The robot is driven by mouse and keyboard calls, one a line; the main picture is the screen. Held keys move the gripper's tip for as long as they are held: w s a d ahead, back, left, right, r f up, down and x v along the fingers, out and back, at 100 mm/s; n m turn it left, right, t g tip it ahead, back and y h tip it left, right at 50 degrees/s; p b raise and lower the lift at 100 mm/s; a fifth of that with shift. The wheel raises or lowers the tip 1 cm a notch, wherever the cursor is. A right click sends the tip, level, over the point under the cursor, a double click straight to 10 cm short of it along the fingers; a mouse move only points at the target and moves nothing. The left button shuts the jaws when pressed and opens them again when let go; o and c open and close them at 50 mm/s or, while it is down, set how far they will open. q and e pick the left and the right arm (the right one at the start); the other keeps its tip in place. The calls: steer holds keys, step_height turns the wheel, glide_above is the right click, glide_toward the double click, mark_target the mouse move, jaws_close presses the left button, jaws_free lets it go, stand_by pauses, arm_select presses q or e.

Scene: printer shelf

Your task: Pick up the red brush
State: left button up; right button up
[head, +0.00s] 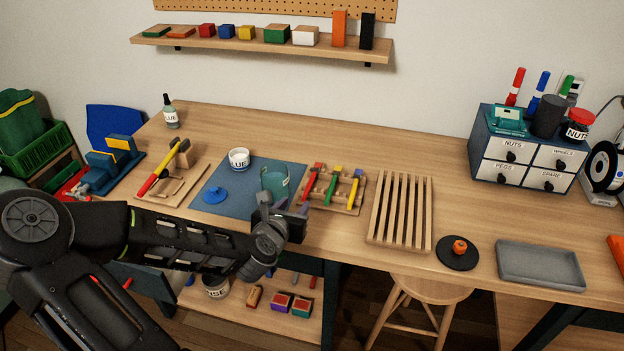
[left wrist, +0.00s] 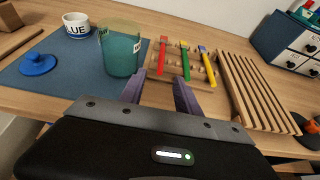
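The red brush (head: 310,184) rests in a wooden rack (head: 345,206) on the bench, left of a green and a yellow brush. In the left wrist view the red brush (left wrist: 161,57) lies just beyond the space between my fingers. My left gripper (head: 292,205) is near the front left of the rack, with its purple fingers apart and nothing between them. In the left wrist view the left gripper (left wrist: 160,92) shows two spread fingers, apart from the red brush. My right gripper is in neither view.
A greenish clear jar (head: 275,180) stands on the blue mat (head: 232,205) close left of the red brush. A white glue cup (head: 239,159) and blue lid (head: 214,195) are further left. A slatted wooden rack (head: 401,210) lies to the right.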

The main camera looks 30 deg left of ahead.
mark_target(304, 196)
arm_select(q)
steer(key=shift+b+x, duration=0.65)
steer(key=shift+x, duration=0.5)
steer(key=shift+w+f, duration=0.2)
steer(key=shift+w+a+f, duration=0.1)
steer(key=shift+w+f, duration=0.05)
steer(key=shift+w, duration=0.1)
steer(key=b+x, duration=0.2)
steer(key=x, duration=0.2)
steer(key=shift+f, duration=0.1)
steer(key=shift+w+f, duration=0.1)
steer(key=shift+w, duration=0.2)
